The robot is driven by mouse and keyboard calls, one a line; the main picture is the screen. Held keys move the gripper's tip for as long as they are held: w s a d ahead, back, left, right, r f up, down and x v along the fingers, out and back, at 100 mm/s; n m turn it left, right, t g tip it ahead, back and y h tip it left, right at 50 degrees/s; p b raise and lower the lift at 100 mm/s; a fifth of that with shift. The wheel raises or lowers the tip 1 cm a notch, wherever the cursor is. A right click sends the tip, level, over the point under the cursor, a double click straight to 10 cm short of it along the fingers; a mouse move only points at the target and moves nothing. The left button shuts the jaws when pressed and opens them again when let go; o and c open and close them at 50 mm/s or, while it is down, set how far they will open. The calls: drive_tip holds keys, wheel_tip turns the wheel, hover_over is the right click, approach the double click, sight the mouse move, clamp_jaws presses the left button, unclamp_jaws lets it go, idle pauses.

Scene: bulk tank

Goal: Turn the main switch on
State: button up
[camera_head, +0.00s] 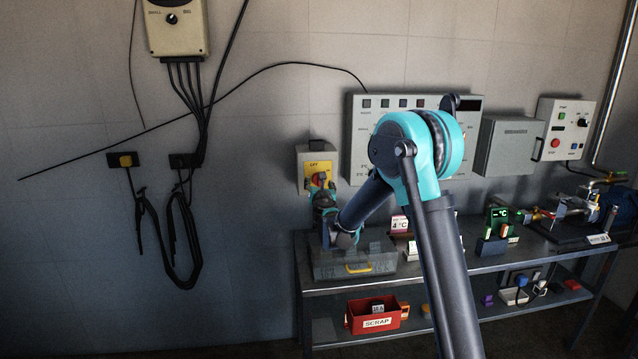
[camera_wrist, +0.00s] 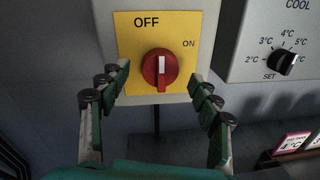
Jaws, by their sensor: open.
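The main switch is a red rotary knob (camera_wrist: 160,70) on a yellow plate (camera_wrist: 190,25) marked OFF at the top and ON at the upper right. The knob's white mark points straight up, toward OFF. In the head view the switch box (camera_head: 318,150) hangs on the wall, its lower part partly covered by my arm. My gripper (camera_wrist: 161,88) is open, with one finger to the left and one to the right of the knob. Both fingers appear apart from it. In the head view my gripper (camera_head: 323,190) is right in front of the box.
A grey control panel (camera_head: 362,140) is close to the right of the switch; its COOL dial (camera_wrist: 286,63) shows in the wrist view. Below stands a metal bench (camera_head: 450,279) with a lidded box with a yellow handle (camera_head: 358,267). Cables (camera_head: 178,240) hang at the left.

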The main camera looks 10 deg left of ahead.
drive_tip(key=shift+w+a, duration=0.2)
drive_tip(key=shift+w, duration=0.9)
drive_tip(key=c, duration=1.2)
drive_tip(key=shift+m, duration=0.4)
drive_tip(key=shift+d+m+g+y, duration=0.1)
drive_tip(key=shift+m+g+y, duration=0.2)
drive_tip(key=shift+m, duration=3.7)
drive_tip(key=shift+d+m+g+y, duration=0.1)
drive_tip(key=shift+m+g+y, duration=0.2)
drive_tip(key=shift+m, duration=3.7)
